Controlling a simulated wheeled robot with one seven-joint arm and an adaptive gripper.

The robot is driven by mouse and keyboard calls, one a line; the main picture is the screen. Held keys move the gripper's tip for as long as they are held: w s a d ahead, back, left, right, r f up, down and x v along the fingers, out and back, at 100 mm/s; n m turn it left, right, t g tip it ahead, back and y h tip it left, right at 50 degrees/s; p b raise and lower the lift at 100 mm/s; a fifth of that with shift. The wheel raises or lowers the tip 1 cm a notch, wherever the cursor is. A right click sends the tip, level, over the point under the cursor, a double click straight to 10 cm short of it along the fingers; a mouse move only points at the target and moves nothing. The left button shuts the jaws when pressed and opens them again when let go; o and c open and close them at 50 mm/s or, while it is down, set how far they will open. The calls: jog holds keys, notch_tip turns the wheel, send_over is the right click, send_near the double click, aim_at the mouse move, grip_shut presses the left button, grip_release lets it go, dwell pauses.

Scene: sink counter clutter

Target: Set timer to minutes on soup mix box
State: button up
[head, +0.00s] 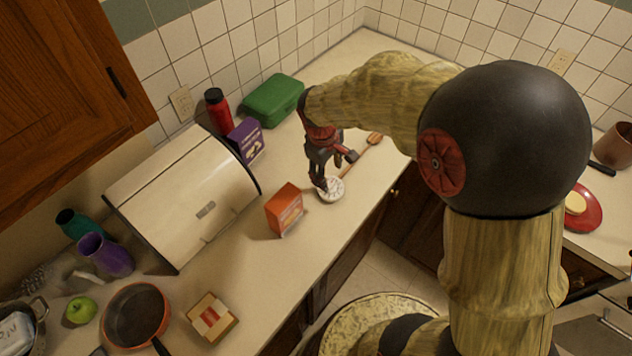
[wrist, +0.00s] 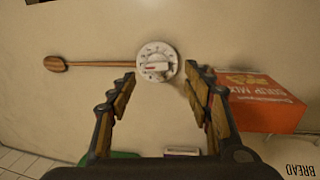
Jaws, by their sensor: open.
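A round white timer (head: 331,190) with a raised knob lies on the counter. In the wrist view the timer (wrist: 156,62) lies just past my open fingertips, roughly centred between them. The orange soup mix box (head: 285,210) stands on the counter to the left of the timer in the head view. In the wrist view the soup mix box (wrist: 262,103) is at the right, beside my right finger. My gripper (head: 327,180) is open and points down over the timer, with nothing between its fingers. It also shows in the wrist view (wrist: 160,82). Whether a fingertip touches the timer I cannot tell.
A wooden spoon (head: 366,148) lies behind the timer. A cream bread box (head: 188,198), purple box (head: 246,140), red bottle (head: 217,108) and green container (head: 273,101) stand along the wall. A pan (head: 136,312) is at the front left.

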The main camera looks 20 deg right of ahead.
aim_at(332, 185)
jog(key=shift+w+d, duration=0.15)
jog(key=shift+d, duration=0.05)
jog(key=f, duration=0.2)
jog(key=f+b, duration=0.1)
jog(key=f, duration=0.2)
jog(key=w+d+f, duration=0.1)
jog(key=f, duration=0.1)
jog(key=shift+f, duration=0.25)
jog(key=shift+c, duration=0.8)
jog(key=c, duration=1)
